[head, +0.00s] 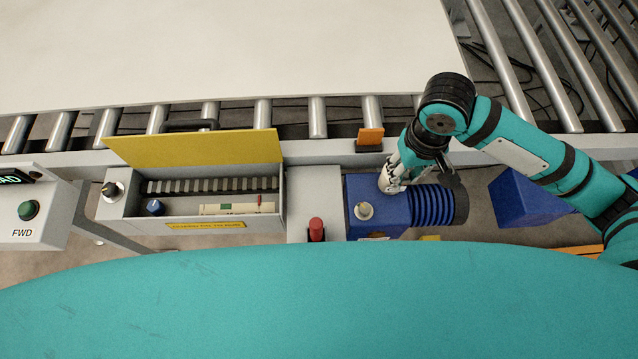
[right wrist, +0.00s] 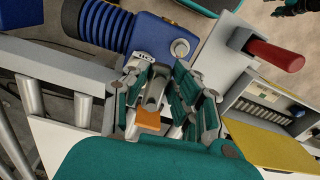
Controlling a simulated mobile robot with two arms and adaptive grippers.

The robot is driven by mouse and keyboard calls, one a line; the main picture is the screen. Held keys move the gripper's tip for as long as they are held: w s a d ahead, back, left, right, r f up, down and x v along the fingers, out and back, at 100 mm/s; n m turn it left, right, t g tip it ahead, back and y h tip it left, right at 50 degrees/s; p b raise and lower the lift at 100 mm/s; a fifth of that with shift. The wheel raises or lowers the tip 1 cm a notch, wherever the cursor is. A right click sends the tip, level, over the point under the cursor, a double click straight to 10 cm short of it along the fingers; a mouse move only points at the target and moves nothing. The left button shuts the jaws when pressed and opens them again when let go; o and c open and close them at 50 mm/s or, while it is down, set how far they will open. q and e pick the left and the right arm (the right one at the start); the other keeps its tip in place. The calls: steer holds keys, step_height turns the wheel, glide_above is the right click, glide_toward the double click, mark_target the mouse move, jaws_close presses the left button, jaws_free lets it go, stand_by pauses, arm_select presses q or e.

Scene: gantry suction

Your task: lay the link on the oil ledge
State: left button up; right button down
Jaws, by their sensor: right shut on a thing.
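My right gripper (head: 390,184) reaches down over the blue pump (head: 425,207), beside its ribbed part. In the right wrist view its fingers (right wrist: 165,101) are closed together. A small grey piece (right wrist: 154,88) shows between them and seems to be the link, mostly hidden by the fingers. The pump also shows in the right wrist view (right wrist: 149,38), just beyond the fingertips. I cannot tell whether the held piece touches the pump, and I cannot make out which surface is the oil ledge. My left gripper does not show in the head view.
A round cap (head: 364,211) stands on the pump. A red handle (head: 316,229) is left of it. An open box with a yellow lid (head: 195,147) holds a cream strip (head: 237,208). An orange bracket (head: 369,137) sits on the conveyor rail behind. A blue block (head: 528,200) is right.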

step_height(320, 180, down, 6)
steer(key=a+n+b, duration=0.2)
steer(key=a+n, duration=0.1)
steer(key=n, duration=0.1)
steer(key=n+b, duration=0.3)
steer(key=n, duration=1.9)
glide_above(319, 186)
step_height(319, 186, down, 6)
steer(key=shift+f, duration=0.1)
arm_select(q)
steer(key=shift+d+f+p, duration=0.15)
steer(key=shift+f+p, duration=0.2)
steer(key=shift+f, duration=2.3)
arm_select(e)
steer(key=shift+f, duration=2.3)
steer(key=shift+f, duration=0.1)
steer(key=c, duration=1.1)
jaws_free()
